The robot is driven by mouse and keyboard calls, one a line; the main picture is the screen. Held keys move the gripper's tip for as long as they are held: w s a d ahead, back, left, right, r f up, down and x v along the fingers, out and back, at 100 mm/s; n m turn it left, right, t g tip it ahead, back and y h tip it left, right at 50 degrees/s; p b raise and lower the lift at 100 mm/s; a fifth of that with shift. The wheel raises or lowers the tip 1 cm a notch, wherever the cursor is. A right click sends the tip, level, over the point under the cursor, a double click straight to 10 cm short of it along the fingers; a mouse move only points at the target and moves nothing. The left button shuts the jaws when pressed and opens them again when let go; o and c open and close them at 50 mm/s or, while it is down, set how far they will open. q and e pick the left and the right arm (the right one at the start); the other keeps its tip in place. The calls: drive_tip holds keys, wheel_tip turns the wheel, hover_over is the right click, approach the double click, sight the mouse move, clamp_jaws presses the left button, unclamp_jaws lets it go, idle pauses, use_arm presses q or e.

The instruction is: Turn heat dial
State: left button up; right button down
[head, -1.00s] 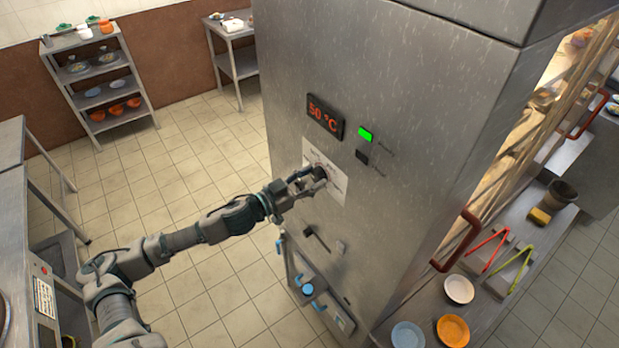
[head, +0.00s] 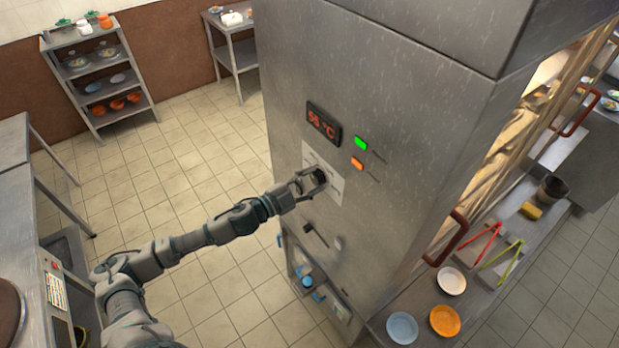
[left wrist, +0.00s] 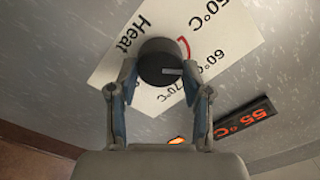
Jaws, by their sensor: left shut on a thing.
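The heat dial (head: 319,176) is a round black knob on a white label plate (head: 337,190) on the steel cabinet's front. In the left wrist view the knob (left wrist: 161,64) sits between the two fingers, with its pale pointer line towards the right. The label there (left wrist: 125,52) reads "Heat" with 50, 60 and 70 °C marks. My left gripper (head: 312,183) is shut on the dial; it also shows in the left wrist view (left wrist: 160,85). The display (head: 323,122) reads 55 °C in red; it appears upside down in the left wrist view (left wrist: 245,117). My right gripper is not in view.
A green light (head: 361,143) and an orange light (head: 357,163) sit beside the display. A dark lever (head: 315,235) sticks out below the dial. A counter with plates (head: 452,281) and tongs is at right. The tiled floor (head: 180,180) at left is open.

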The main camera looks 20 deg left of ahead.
use_arm(q)
drive_tip(key=shift+m+p, duration=0.3)
drive_tip(key=shift+m, duration=0.5)
drive_tip(key=o, duration=1.2)
drive_tip(key=shift+f, duration=0.1)
drive_tip(key=shift+c, duration=0.2)
drive_tip(key=shift+w, duration=0.25)
